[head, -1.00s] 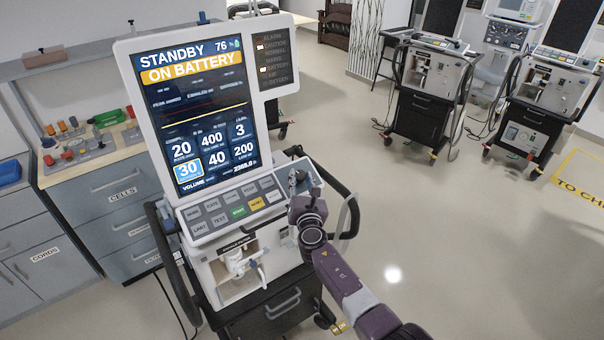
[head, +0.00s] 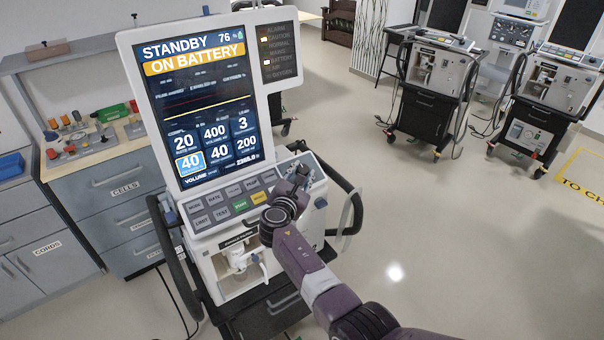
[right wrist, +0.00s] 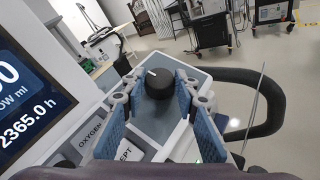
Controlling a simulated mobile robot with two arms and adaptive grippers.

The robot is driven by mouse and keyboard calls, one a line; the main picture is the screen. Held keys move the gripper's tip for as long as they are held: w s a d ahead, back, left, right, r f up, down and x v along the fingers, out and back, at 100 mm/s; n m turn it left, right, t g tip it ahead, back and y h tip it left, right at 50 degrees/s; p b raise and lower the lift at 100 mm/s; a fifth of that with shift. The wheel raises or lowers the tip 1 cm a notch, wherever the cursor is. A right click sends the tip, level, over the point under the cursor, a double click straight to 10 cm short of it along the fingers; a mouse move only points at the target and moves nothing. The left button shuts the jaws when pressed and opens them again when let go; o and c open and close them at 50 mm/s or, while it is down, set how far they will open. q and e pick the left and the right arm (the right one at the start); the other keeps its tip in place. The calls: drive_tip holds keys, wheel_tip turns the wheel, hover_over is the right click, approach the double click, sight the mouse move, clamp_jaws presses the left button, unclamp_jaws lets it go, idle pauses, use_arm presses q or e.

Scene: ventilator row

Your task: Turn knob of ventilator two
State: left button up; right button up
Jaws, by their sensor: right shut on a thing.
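The ventilator (head: 189,228) with the lit screen (head: 197,108) stands right in front of me. The screen reads STANDBY, ON BATTERY, and its highlighted lower-left value is 40. A black round knob (right wrist: 160,86) with a white mark is on the right end of its control panel. The mark points to the upper left in the right wrist view. My right gripper (head: 302,176) is over that end of the panel and largely hides the knob in the head view. Its blue-padded fingers are shut on the knob's sides. My left gripper is out of view.
Buttons (head: 228,200) lie left of the knob, and a black handle rail (right wrist: 262,100) curves to its right. A workbench (head: 118,152) with colourful parts is on the left. Two more ventilators (head: 432,80) (head: 550,85) stand at the back right. Floor to the right is open.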

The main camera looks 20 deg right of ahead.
sight(302, 173)
drive_tip(key=o, duration=1.1)
wheel_tip(302, 173, up, 10)
drive_tip(key=shift+r, duration=0.1)
